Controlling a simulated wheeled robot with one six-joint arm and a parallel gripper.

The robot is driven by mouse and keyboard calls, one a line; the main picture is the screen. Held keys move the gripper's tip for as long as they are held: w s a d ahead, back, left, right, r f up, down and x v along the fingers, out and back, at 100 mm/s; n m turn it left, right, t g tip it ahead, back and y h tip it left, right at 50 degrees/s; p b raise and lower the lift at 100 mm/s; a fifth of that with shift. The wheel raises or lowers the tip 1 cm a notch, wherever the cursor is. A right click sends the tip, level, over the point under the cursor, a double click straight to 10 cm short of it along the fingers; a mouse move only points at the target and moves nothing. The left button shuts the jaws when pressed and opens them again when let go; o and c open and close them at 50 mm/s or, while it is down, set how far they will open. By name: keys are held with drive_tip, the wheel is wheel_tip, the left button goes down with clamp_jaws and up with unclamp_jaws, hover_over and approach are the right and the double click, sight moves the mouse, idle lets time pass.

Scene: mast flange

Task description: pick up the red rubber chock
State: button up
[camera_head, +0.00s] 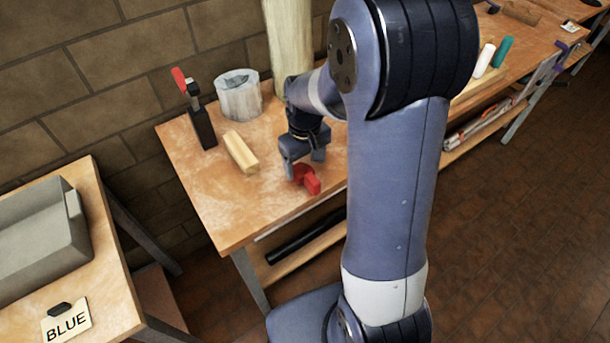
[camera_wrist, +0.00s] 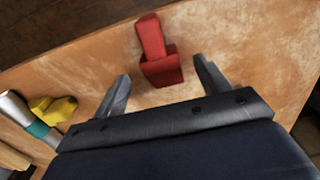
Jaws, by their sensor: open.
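The red rubber chock (camera_head: 306,178) lies on the wooden workbench (camera_head: 215,200) near its front edge. In the wrist view the chock (camera_wrist: 160,62) shows a blocky body with a narrower arm reaching toward the table edge. My gripper (camera_head: 303,168) is directly above and beside the chock, pointing down. In the wrist view my gripper (camera_wrist: 162,80) is open, with one finger on each side of the chock's near end and clear gaps between. Nothing is held. In the head view the fingers partly cover the chock.
A wooden block (camera_head: 241,152), a grey cylinder (camera_head: 239,97) and a black stand with a red top (camera_head: 201,122) are left of my gripper. A pale post (camera_head: 288,38) rises behind. A grey bin (camera_head: 40,235) sits on another table. The wrist view shows a yellow object (camera_wrist: 55,109).

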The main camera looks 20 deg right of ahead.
sight(306, 173)
drive_tip(key=shift+s+f, duration=0.15)
drive_tip(key=shift+f, duration=0.85)
drive_tip(key=shift+s+f, duration=0.1)
drive_tip(key=shift+f, duration=0.85)
drive_tip(key=shift+c, duration=0.3)
drive_tip(key=c, duration=1.1)
